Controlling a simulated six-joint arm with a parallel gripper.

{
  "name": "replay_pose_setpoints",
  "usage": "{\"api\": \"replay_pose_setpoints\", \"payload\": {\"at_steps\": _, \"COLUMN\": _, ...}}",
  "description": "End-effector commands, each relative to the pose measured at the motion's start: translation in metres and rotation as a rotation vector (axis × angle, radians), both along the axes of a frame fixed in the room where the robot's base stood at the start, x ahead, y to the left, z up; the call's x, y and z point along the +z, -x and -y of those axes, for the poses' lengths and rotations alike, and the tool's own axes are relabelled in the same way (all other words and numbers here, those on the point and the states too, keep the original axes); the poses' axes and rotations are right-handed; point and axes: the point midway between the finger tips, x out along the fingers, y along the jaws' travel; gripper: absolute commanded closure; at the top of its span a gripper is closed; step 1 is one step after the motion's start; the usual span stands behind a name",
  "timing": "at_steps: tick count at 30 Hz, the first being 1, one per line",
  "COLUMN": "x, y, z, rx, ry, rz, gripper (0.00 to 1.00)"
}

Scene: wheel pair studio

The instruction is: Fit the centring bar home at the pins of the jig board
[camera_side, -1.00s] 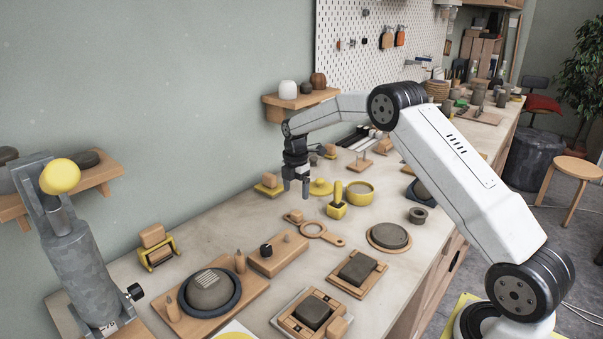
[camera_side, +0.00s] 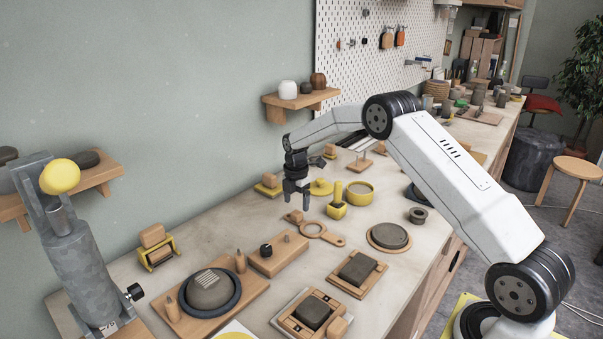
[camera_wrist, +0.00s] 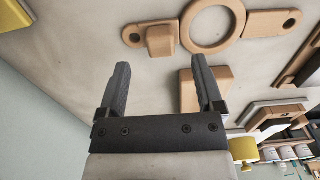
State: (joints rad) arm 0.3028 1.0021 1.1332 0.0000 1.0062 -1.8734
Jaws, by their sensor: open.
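The centring bar (camera_side: 313,230) is a flat wooden bar with a ring in its middle and a hole near each end. It lies on the bench below my gripper (camera_side: 297,201). In the wrist view the bar (camera_wrist: 262,23) crosses the top, with a raised wooden grip block (camera_wrist: 161,41) on one arm. My gripper (camera_wrist: 162,67) is open and empty, its fingers apart and the grip block just beyond the gap between the tips. The jig board (camera_side: 253,291), a wooden board with two upright wooden pins (camera_side: 240,262), stands nearer the side camera. A grey disc in a dark ring sits between the pins.
A wooden block with a black knob (camera_side: 266,250) lies between the bar and jig board. A yellow holder (camera_side: 337,210) and yellow bowl (camera_side: 359,194) stand behind the bar. Wooden trays with grey pieces (camera_side: 357,272) sit to the right. Bare bench lies left of the bar.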

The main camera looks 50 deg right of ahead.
Motion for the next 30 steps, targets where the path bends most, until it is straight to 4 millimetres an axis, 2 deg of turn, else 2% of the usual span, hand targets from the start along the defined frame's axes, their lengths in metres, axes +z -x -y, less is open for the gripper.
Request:
{"api": "replay_pose_setpoints", "payload": {"at_steps": 6, "x": -0.027, "y": 0.001, "z": 0.0, "rx": 0.0, "ry": -0.001, "rz": -0.002, "gripper": 0.15}}
{"api": "replay_pose_setpoints", "payload": {"at_steps": 10, "x": -0.036, "y": 0.001, "z": 0.0, "rx": 0.0, "ry": -0.001, "rz": -0.001, "gripper": 0.15}}
{"api": "replay_pose_setpoints", "payload": {"at_steps": 26, "x": -0.038, "y": 0.001, "z": 0.0, "rx": 0.0, "ry": 0.0, "rz": 0.0, "gripper": 0.15}}
{"api": "replay_pose_setpoints", "payload": {"at_steps": 27, "x": -0.038, "y": 0.001, "z": 0.0, "rx": 0.0, "ry": 0.0, "rz": 0.0, "gripper": 0.18}}
{"api": "replay_pose_setpoints", "payload": {"at_steps": 29, "x": -0.038, "y": 0.001, "z": 0.0, "rx": 0.0, "ry": 0.0, "rz": 0.0, "gripper": 0.37}}
{"api": "replay_pose_setpoints", "payload": {"at_steps": 30, "x": -0.038, "y": 0.001, "z": 0.0, "rx": 0.0, "ry": 0.0, "rz": 0.0, "gripper": 0.5}}
